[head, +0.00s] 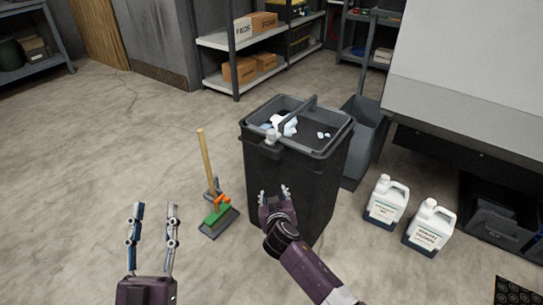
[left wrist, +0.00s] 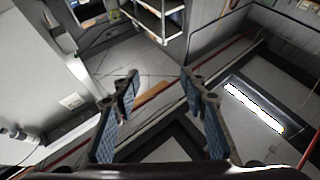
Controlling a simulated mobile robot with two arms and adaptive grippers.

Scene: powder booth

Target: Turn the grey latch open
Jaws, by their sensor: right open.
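The grey latch (head: 272,136) sits at the front rim of a tall black bin (head: 285,185) in the head view. It is small, and its exact turn is hard to tell. My right gripper (head: 275,190) is in front of the bin, lower in the picture than the latch, with its fingers apart and nothing between them. My left gripper (head: 155,208) is at the lower left, away from the bin, fingers apart and empty. Its open fingers also show in the left wrist view (left wrist: 160,85).
Two white jugs (head: 387,200) (head: 430,228) stand on the floor to the right. A grey bin (head: 366,135) is behind. White and pale blue scraps (head: 285,124) lie in the bin's top.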

